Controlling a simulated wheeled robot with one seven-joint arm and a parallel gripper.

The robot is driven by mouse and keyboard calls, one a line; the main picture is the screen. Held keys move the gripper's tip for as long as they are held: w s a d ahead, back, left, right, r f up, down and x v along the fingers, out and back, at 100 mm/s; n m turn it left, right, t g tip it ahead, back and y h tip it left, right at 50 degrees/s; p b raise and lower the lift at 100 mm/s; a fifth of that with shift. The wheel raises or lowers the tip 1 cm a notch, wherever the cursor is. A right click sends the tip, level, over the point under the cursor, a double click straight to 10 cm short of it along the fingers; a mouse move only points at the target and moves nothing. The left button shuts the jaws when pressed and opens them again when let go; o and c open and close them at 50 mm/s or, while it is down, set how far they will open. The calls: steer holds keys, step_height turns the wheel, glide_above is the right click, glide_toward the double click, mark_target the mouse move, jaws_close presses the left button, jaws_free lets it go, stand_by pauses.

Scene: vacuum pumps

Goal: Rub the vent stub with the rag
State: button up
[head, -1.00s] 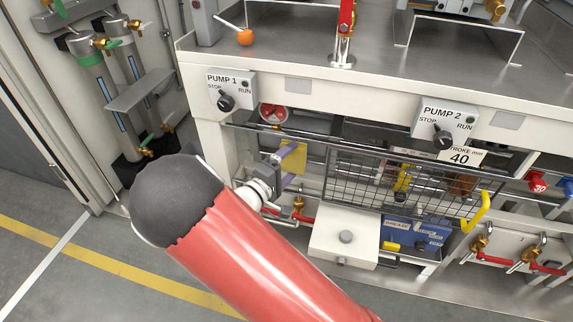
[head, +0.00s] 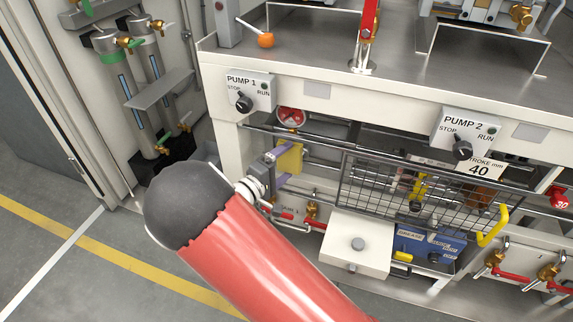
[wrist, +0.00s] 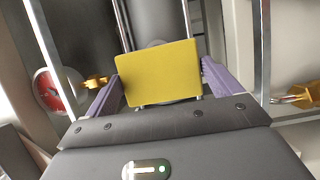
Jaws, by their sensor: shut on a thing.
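My gripper (head: 281,166) has purple fingers and is shut on the yellow rag (head: 290,158), in the gap under the PUMP 1 panel. In the wrist view the rag (wrist: 160,73) is a flat yellow square upright between the two fingers of my gripper (wrist: 161,88). I cannot make out the vent stub for certain; a grey rounded shape shows just above the rag's top edge in the wrist view. I cannot tell whether the rag touches anything.
A red round gauge (wrist: 53,91) and a brass valve (wrist: 94,82) are left of the rag. A wire basket (head: 400,192) with a yellow handle hangs to the right. A white box (head: 352,242) stands below. Metal rails run close around the gripper.

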steer(key=shift+a+r, duration=0.1)
steer(key=shift+s+a, duration=0.3)
steer(key=shift+s, duration=0.65)
steer(key=shift+s+a, duration=0.3)
steer(key=shift+s, duration=0.6)
steer(key=shift+s+a, duration=0.3)
steer(key=shift+s, duration=0.65)
steer(key=shift+s, duration=0.1)
steer(key=s, duration=0.1)
steer(key=s+a, duration=0.1)
steer(key=shift+s, duration=0.3)
